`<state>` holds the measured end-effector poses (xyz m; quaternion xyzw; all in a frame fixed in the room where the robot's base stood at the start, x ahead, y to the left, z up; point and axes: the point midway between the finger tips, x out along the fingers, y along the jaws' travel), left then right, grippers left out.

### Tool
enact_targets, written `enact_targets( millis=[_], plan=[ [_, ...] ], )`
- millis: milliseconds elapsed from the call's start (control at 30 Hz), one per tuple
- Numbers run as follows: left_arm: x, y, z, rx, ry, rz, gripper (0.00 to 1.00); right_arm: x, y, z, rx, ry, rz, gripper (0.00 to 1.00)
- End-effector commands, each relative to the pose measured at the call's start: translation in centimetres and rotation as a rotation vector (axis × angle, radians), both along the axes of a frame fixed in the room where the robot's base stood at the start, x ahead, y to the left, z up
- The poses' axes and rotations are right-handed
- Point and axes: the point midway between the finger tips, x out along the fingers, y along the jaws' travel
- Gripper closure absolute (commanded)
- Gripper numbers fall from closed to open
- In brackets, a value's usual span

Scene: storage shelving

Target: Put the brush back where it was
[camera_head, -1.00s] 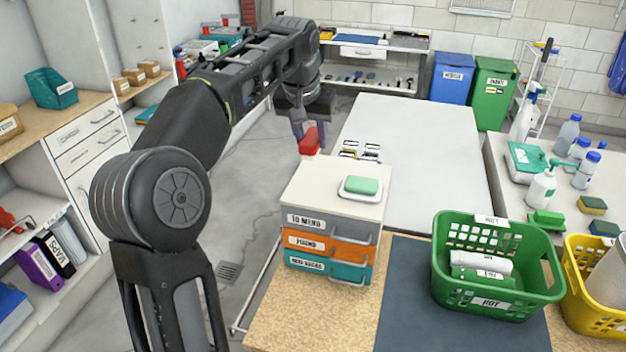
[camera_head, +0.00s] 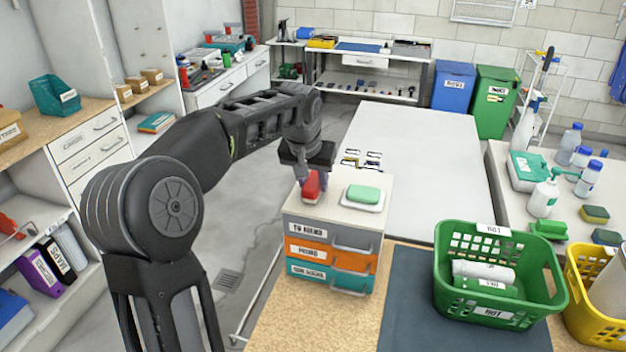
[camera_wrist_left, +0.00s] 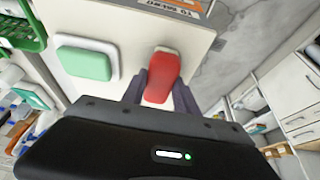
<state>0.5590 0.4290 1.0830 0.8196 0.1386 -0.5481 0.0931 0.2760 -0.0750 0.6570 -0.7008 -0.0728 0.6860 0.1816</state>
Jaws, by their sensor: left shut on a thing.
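The red brush (camera_head: 311,186) is held between the fingers of my left gripper (camera_head: 310,194). It is over the left part of the white top of a small drawer unit (camera_head: 330,213). In the left wrist view the red brush (camera_wrist_left: 162,76) sits between the two dark fingers of the left gripper (camera_wrist_left: 160,88). I cannot tell whether the brush touches the top. A green soap bar (camera_head: 363,194) on a white dish (camera_head: 362,207) lies just right of the brush, apart from it. My right gripper is not in view.
A green basket (camera_head: 497,290) with rolled cloths stands to the right, and a yellow basket (camera_head: 590,318) beyond it. A dark mat (camera_head: 420,310) lies in front. A white table (camera_head: 425,150) behind is mostly clear, with small items at its near left corner.

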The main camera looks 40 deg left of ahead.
Motion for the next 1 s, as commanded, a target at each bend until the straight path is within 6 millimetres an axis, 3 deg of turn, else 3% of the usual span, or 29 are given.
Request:
enact_targets(
  millis=[367, 400, 667, 1000],
  plan=[
    [0.04, -0.02, -0.50, 0.000, -0.001, 0.000, 1.00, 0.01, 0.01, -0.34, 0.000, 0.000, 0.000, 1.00],
    [0.03, -0.01, -0.43, 0.000, -0.001, 0.000, 0.63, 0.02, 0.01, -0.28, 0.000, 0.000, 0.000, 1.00],
    [0.02, -0.01, -0.38, 0.000, -0.001, 0.000, 0.43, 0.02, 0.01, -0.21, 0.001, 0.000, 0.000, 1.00],
    [0.03, 0.01, 0.19, 0.000, -0.001, 0.000, 0.43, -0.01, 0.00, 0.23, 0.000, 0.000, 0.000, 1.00]
  ],
)
